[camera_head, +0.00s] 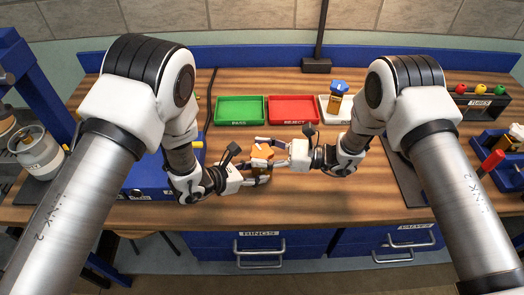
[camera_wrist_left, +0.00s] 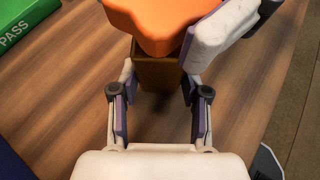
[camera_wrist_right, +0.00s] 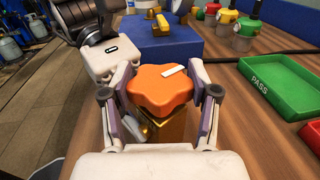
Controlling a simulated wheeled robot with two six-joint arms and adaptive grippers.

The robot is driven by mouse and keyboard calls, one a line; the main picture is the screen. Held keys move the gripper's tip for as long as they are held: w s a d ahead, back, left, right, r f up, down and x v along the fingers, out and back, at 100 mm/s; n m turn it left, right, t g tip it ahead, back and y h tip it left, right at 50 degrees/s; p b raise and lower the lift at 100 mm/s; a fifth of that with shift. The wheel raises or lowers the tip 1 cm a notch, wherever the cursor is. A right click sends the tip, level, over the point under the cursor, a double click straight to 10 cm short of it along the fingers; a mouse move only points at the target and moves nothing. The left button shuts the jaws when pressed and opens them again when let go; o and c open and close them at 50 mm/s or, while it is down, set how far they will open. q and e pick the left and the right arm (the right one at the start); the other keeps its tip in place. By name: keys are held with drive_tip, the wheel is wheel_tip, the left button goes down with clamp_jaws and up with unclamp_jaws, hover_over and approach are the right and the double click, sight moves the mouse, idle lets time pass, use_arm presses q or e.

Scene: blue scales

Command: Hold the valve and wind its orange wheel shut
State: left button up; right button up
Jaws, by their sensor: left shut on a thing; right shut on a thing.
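The valve has a brass, box-like body (camera_wrist_left: 158,72) and an orange lobed wheel (camera_wrist_right: 160,92) on top with a white mark. It stands upright on the wooden table, near the middle in the head view, partly hidden by my grippers. My left gripper (camera_head: 256,174) is shut on the brass body, low down, with a finger on each side. My right gripper (camera_head: 272,145) is shut on the orange wheel from the right, its fingers on opposite sides of the rim. In the right wrist view the white mark points up and right.
A green PASS tray (camera_head: 240,122) and a red REJECT tray (camera_head: 292,122) lie behind the grippers. A white tray (camera_head: 345,115) holds a blue-wheeled valve (camera_head: 338,97). A blue device (camera_head: 148,178) is at left, and a blue bin (camera_head: 508,172) at right. The front table is clear.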

drive_tip(key=shift+m+t, duration=0.4)
drive_tip(key=shift+t, duration=0.2)
drive_tip(key=m+t+h, duration=0.2)
drive_tip(key=m+t, duration=0.1)
drive_tip(key=t, duration=0.2)
drive_tip(key=shift+a, duration=0.1)
drive_tip(key=shift+m+t+h, duration=1.8)
drive_tip(key=shift+m+t, duration=0.2)
drive_tip(key=shift+t, duration=0.2)
drive_tip(key=o, duration=1.2)
drive_tip(key=shift+s+d, duration=0.1)
drive_tip(key=shift+d, duration=0.1)
drive_tip(key=v, duration=1.1)
drive_tip(key=shift+s+d, duration=0.2)
drive_tip(key=shift+s, duration=0.1)
